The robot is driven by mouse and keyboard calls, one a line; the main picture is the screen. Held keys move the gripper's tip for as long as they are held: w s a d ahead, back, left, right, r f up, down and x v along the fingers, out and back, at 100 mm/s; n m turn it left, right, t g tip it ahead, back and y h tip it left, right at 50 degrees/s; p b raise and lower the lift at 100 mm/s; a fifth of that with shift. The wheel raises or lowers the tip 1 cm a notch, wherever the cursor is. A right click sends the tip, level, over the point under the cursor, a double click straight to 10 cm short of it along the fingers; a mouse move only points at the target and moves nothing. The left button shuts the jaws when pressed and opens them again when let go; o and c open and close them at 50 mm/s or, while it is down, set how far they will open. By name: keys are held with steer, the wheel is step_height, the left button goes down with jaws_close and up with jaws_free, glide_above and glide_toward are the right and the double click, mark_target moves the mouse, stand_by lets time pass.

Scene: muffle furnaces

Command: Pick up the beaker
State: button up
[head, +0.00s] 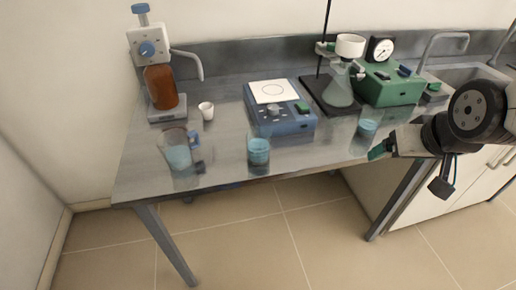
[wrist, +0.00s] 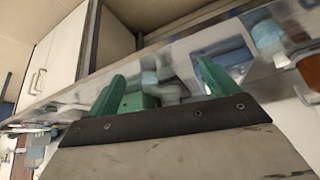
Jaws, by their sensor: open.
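Three clear glass vessels with blue liquid stand near the front of the grey bench in the head view: a wide beaker (head: 178,155) at left, one in the middle (head: 258,152), and one at right (head: 367,128). I cannot tell which one the task means. My gripper (head: 380,149) is open and empty, at the front edge of the bench just right of and in front of the right vessel, apart from it. In the wrist view its green fingers (wrist: 160,86) are spread, with a small blue-filled vessel (wrist: 149,78) beyond the gap.
A blue hotplate (head: 283,122) stands behind the middle vessel. A white cup (head: 206,110) and a dispenser with a brown bottle (head: 161,88) are at left. A flask with a funnel (head: 338,85), a green pump (head: 390,88) and a sink (head: 465,75) are at right.

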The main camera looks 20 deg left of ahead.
mark_target(258, 149)
steer(key=w+a+f+n+t+y, duration=0.1)
steer(key=w+a+f+y, duration=0.15)
steer(key=a, duration=0.45)
steer(key=w+a+f+n+t+y, duration=0.1)
steer(key=w+a+f+t, duration=0.2)
steer(key=a, duration=0.4)
steer(key=s+a+f+n+y, duration=0.1)
steer(key=a+f, duration=0.1)
steer(key=a, duration=0.2)
steer(key=s+a+f+n+y, duration=0.1)
steer(key=a+f, duration=0.2)
steer(key=a, duration=0.2)
steer(key=s+a+f+n+t+y, duration=0.1)
steer(key=a+f+y, duration=0.1)
steer(key=a, duration=0.2)
steer(key=shift+s+a+f, duration=0.15)
steer(key=shift+a, duration=0.2)
steer(key=shift+a+f+y, duration=0.1)
steer(key=shift+a+y, duration=0.15)
steer(key=shift+a, duration=0.05)
steer(key=x, duration=0.7)
steer(key=shift+w+d+f, duration=0.1)
steer(key=shift+w+d, duration=0.1)
steer(key=shift+w, duration=0.15)
steer(key=c, duration=1.2)
